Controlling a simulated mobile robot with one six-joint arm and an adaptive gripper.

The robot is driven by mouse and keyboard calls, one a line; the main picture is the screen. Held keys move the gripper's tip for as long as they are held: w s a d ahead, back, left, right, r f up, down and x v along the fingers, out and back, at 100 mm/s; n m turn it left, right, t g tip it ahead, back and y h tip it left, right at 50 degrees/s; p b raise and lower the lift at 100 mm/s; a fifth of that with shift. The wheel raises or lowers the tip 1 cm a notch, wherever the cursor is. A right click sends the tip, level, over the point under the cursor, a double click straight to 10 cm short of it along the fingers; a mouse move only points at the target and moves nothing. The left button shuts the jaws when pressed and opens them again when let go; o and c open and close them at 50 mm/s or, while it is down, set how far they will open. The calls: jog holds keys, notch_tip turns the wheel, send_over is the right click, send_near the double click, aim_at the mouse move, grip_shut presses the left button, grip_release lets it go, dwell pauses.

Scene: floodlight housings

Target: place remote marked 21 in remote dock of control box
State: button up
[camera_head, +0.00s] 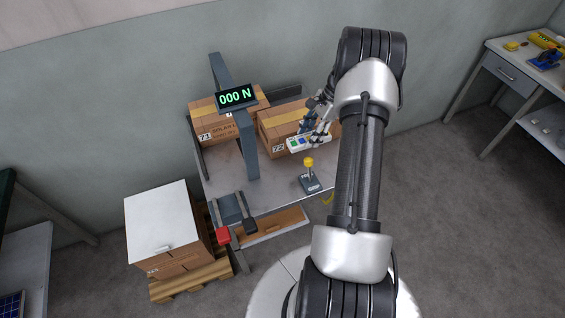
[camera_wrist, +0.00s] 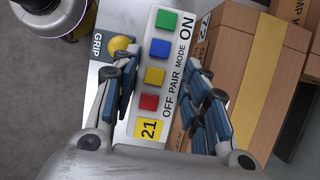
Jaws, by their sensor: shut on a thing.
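The remote marked 21 (camera_wrist: 153,76) is a white bar with green, blue, yellow and red buttons and a yellow label reading 21. My gripper (camera_wrist: 165,88) is shut on it, with a finger along each long side. In the head view my gripper (camera_head: 318,124) holds the remote (camera_head: 309,142) above the workbench, in front of a cardboard box. I cannot pick out the control box or its remote dock for certain in either view.
A yellow-knobbed joystick (camera_head: 310,176) with a GRIP label stands on the bench (camera_head: 272,201), close to the remote. Cardboard boxes (camera_head: 271,122) stand behind. A post carries a display reading 000 N (camera_head: 236,97). A red-ended fixture (camera_head: 223,235) is at the front left.

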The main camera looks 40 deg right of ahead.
jog(key=w+a+b, duration=0.1)
jog(key=w+a, duration=0.2)
jog(key=a, duration=0.6)
notch_tip(320, 180, down, 7)
jog(key=b, duration=0.2)
jog(key=shift+s+d+f+b, duration=0.1)
jog(key=shift+s+f+b, duration=0.1)
jog(key=shift+b, duration=0.2)
jog(key=shift+f+b, duration=0.75)
jog(key=shift+f, duration=1.6)
jog(key=shift+f, duration=0.15)
jog(key=o, duration=0.8)
jog(key=shift+o, duration=0.2)
